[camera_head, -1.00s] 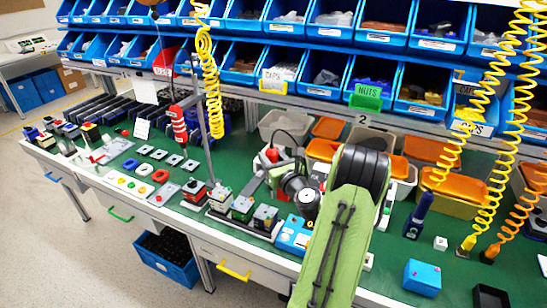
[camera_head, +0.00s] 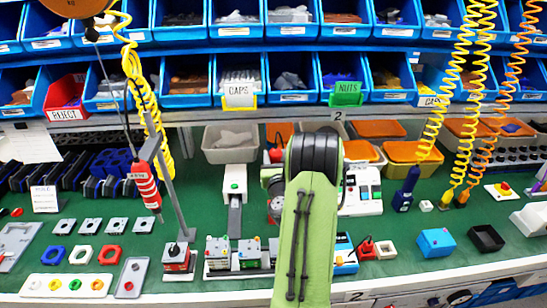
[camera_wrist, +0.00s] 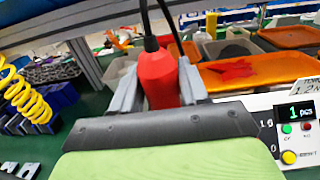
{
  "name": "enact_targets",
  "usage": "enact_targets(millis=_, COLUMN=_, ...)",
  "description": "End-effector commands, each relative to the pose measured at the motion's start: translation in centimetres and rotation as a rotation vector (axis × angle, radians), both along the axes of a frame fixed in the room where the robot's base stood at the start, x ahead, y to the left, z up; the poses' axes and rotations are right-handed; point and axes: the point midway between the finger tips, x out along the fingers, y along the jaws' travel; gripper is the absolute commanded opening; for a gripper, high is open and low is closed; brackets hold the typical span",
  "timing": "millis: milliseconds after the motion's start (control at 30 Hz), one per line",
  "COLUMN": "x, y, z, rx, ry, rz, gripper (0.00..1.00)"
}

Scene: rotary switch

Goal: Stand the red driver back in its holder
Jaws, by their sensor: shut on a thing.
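The red driver (camera_wrist: 157,78) is upright between the two grey fingers of my gripper (camera_wrist: 155,92) in the wrist view. The fingers are shut on it, one on each side, and a black cord runs up from its top. In the head view my green arm hides most of the gripper, and a bit of red (camera_head: 276,153) shows just left of the arm. I cannot single out the driver's holder with certainty. A small red and black piece (camera_head: 366,248) stands on the bench right of my arm.
A red and white tool (camera_head: 145,185) hangs by a grey post at left. A counter box with buttons (camera_wrist: 298,130) is close at right in the wrist view. Blue bins (camera_head: 290,78) line the back. Switch units (camera_head: 218,250) and a blue box (camera_head: 436,242) stand on the green bench.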

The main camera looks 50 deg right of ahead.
Motion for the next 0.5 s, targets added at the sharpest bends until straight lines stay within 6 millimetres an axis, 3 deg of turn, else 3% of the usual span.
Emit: enact_targets(millis=500, x=0.0, y=0.0, z=-6.8, rx=-0.001, ry=-0.001, rz=0.001, gripper=0.0)
